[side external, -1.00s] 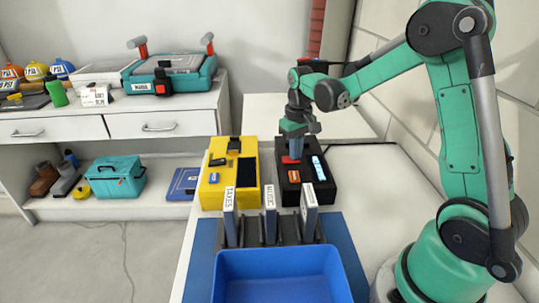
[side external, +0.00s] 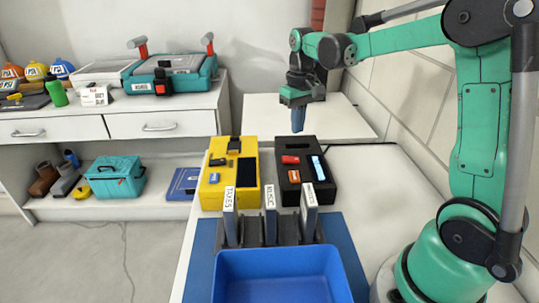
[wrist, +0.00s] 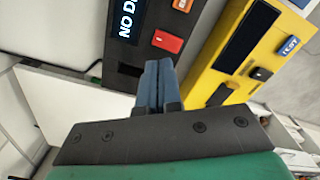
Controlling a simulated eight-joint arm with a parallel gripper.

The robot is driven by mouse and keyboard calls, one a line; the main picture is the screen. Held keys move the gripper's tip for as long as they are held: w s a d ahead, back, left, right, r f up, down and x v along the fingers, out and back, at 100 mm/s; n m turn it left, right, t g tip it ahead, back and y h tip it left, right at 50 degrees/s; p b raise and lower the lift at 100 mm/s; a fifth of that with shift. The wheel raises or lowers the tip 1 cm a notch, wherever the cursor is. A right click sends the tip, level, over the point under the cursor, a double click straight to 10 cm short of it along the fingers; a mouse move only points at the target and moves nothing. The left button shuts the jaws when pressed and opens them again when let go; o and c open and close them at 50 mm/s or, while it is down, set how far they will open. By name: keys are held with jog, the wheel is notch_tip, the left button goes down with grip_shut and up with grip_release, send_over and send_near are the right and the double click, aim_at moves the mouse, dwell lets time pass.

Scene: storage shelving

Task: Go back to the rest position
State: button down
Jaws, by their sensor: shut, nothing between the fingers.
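My gripper (side external: 298,121) hangs pointing down above the far end of the black box, clear of it. Its blue fingers are together with nothing between them. They also show closed in the wrist view (wrist: 157,74). The black box (side external: 312,200) stands on the white table with a red button (side external: 290,160), an orange switch (side external: 294,176) and a lit display (side external: 318,167). The wrist view shows the red button (wrist: 168,41) near the fingertips, not under them.
A yellow box (side external: 215,197) stands left of the black box. Binders in a rack (side external: 254,232) and a blue bin (side external: 280,272) are nearer the camera. A white surface (side external: 345,118) lies behind. A shelf unit (side external: 195,105) stands at left. The space above the table is open.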

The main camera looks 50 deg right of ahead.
jog(key=shift+a, duration=0.1)
jog(key=s+a+n+t, duration=0.1)
jog(key=s+a+t, duration=0.2)
jog(key=a, duration=0.3)
jog(key=s+a+r+n+t, duration=0.1)
jog(key=s+a+n+t, duration=0.1)
jog(key=s+a+t, duration=0.2)
jog(key=a, duration=0.2)
jog(key=shift+s+a, duration=0.35)
jog(key=shift+s, duration=0.05)
